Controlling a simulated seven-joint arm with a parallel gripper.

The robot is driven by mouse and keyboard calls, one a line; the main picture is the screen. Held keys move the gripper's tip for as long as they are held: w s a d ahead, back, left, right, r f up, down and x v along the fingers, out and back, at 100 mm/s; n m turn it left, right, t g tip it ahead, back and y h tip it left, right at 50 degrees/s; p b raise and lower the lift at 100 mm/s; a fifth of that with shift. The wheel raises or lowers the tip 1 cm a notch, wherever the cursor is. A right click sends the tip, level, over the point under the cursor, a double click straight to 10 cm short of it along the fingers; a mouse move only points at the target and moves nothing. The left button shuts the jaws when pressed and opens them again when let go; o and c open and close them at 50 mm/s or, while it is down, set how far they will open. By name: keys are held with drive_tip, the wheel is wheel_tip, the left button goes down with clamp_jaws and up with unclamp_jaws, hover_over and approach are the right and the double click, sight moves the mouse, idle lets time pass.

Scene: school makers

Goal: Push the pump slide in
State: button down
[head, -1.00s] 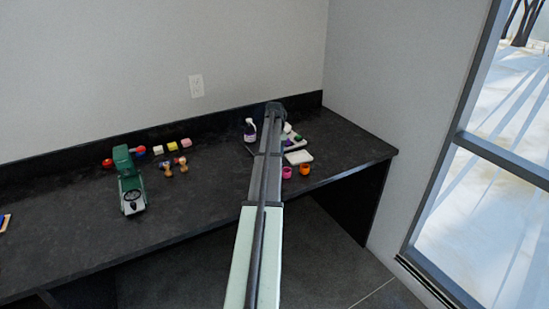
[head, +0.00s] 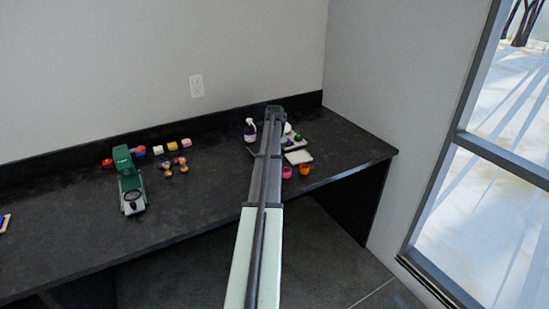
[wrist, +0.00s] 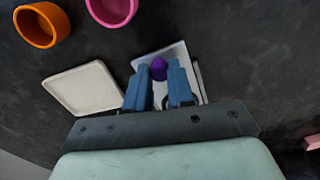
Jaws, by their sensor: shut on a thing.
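In the wrist view, my gripper (wrist: 159,87) has its two blue fingers over a pale, flat piece (wrist: 146,58). A round purple knob (wrist: 158,68) shows between the fingertips, and my gripper is closed on it. The knob and pale piece seem to belong to the pump and its slide, but the fingers hide much of them, and I cannot tell how far in the slide is. In the head view, part of this pale and purple set (head: 296,141) shows just right of my arm, which hides the fingertips.
A white square tray (wrist: 85,88) lies left of the fingers in the wrist view. An orange cup (wrist: 41,24) and pink cup (wrist: 111,8) stand nearby.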

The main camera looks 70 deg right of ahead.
idle(0.4)
drive_tip(key=w+d, duration=0.7)
drive_tip(key=shift+w+d, duration=0.25)
drive_tip(key=c, duration=1.2)
unclamp_jaws()
drive_tip(key=shift+o, duration=1.1)
drive_tip(key=shift+r, duration=0.1)
wheel_tip(320, 180, up, 14)
